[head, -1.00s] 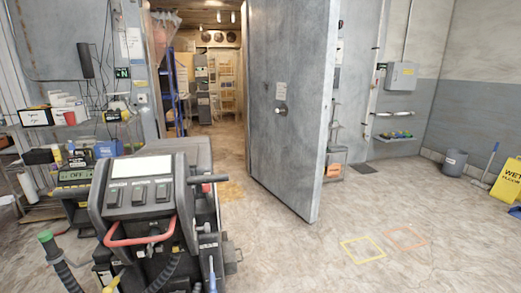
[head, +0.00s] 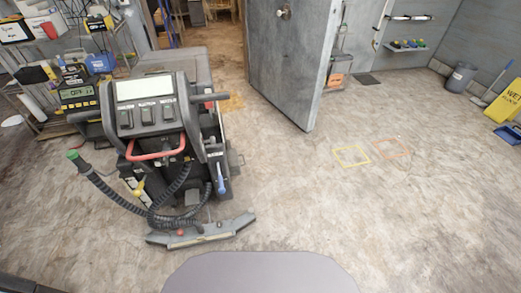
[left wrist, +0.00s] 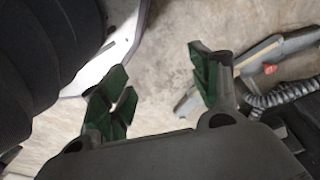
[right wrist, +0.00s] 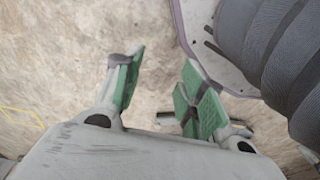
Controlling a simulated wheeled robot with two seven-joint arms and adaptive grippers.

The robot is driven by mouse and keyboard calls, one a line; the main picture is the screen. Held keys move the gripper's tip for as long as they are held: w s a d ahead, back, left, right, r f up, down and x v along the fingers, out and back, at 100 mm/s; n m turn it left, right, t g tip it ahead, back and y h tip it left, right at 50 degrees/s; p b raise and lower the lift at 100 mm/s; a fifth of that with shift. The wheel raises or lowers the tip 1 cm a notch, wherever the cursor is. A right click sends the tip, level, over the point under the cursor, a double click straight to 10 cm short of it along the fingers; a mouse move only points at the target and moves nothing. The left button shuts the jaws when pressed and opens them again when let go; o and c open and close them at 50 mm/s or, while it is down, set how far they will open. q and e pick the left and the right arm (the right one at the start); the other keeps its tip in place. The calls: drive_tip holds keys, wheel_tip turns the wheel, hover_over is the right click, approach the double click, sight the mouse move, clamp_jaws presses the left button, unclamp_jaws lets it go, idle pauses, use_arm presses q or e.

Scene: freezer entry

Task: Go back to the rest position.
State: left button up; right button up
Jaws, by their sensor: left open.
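My left gripper (left wrist: 158,88) shows in the left wrist view with its green-padded fingers spread and only floor between them. My right gripper (right wrist: 160,85) shows in the right wrist view, also with green-padded fingers apart and nothing between them. Neither gripper shows in the head view. The floor scrubber (head: 150,118) stands at left in the head view, with its red handle, black hoses and squeegee bar (head: 205,232) toward me. Part of the squeegee bar also shows at the right of the left wrist view (left wrist: 285,48), beyond the fingers.
A thick grey freezer door (head: 285,65) stands open at upper middle. A cluttered shelf (head: 65,90) is at left. A yellow floor square (head: 351,155) and an orange one (head: 392,146) mark the floor. A bin (head: 459,79) and yellow wet-floor sign (head: 507,102) are at right. The right foreground is clear.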

use_arm(q)
drive_tip(key=s+a+r+p, duration=0.1)
drive_tip(key=s+a+p, duration=0.1)
drive_tip(key=s+p, duration=0.6)
drive_tip(key=s+a+r+p, duration=0.2)
drive_tip(key=s+a+p, duration=0.1)
drive_tip(key=s+p, duration=0.5)
drive_tip(key=shift+s+a+g+y+p, duration=0.3)
drive_tip(key=shift+s+p, duration=0.05)
drive_tip(key=shift+s, duration=0.1)
use_arm(e)
drive_tip(key=s+d+r, duration=0.1)
drive_tip(key=s+d, duration=0.1)
drive_tip(key=s, duration=0.6)
drive_tip(key=s+d+r, duration=0.2)
drive_tip(key=s+d, duration=0.1)
drive_tip(key=s, duration=0.6)
drive_tip(key=shift+d+g+h, duration=0.3)
